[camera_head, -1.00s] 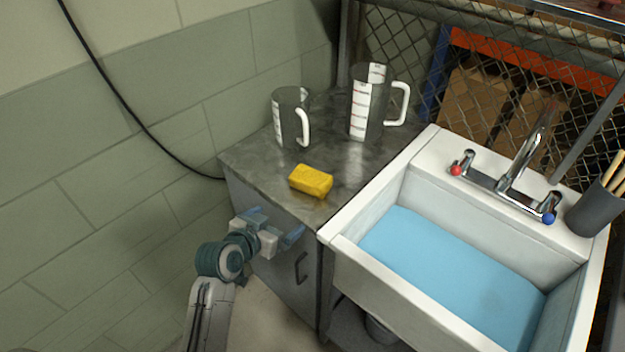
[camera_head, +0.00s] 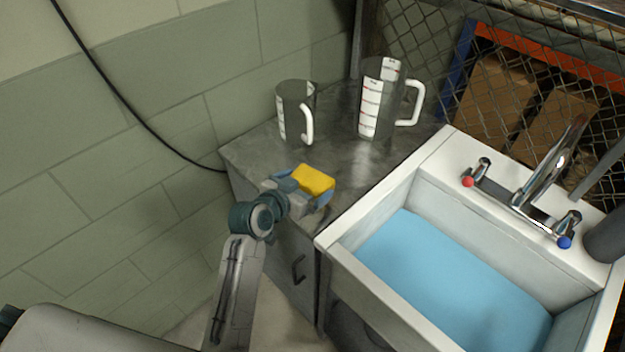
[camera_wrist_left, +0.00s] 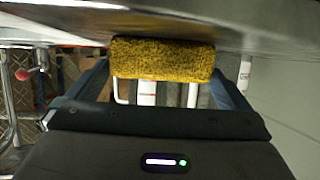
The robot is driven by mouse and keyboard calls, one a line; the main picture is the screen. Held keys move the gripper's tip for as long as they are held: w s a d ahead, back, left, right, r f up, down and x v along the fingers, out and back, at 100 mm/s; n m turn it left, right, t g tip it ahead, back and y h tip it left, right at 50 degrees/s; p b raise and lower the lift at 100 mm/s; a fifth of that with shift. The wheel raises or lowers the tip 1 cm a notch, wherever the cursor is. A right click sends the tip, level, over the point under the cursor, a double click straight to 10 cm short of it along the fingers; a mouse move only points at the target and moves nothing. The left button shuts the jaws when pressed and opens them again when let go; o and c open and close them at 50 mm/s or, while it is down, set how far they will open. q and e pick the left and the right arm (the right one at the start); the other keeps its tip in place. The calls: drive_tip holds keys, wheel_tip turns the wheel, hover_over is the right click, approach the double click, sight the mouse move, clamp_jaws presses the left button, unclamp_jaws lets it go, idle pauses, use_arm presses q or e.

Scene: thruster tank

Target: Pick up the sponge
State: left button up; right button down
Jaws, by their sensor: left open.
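The yellow sponge (camera_head: 314,180) lies on the metal counter (camera_head: 240,157) near its front edge, left of the sink. My left gripper (camera_head: 306,190) is open at the sponge, with one finger to each side of it. In the left wrist view the sponge (camera_wrist_left: 163,60) sits between the tips of the two open fingers (camera_wrist_left: 160,85). I cannot tell whether the fingers touch it. My right gripper is not in view.
Two measuring jugs with white handles, a smaller one (camera_head: 295,108) and a larger one (camera_head: 381,100), stand behind the sponge. The white sink (camera_head: 335,245) with blue inside and a faucet (camera_head: 545,170) is on the right. A tiled wall is on the left.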

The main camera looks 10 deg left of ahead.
sight(315, 178)
use_arm(q)
drive_tip(key=p+x, duration=0.1)
drive_tip(key=x, duration=0.3)
drive_tip(key=shift+w+d+p, duration=0.1)
drive_tip(key=shift+w+p, duration=0.3)
drive_tip(key=shift+w+d+f, duration=0.1)
drive_tip(key=shift+w+f, duration=0.1)
drive_tip(key=shift+w, duration=0.1)
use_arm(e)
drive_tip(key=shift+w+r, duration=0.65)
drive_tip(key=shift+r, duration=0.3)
use_arm(q)
drive_tip(key=shift+s, duration=0.1)
drive_tip(key=shift+c, duration=0.2)
drive_tip(key=c, duration=0.6)
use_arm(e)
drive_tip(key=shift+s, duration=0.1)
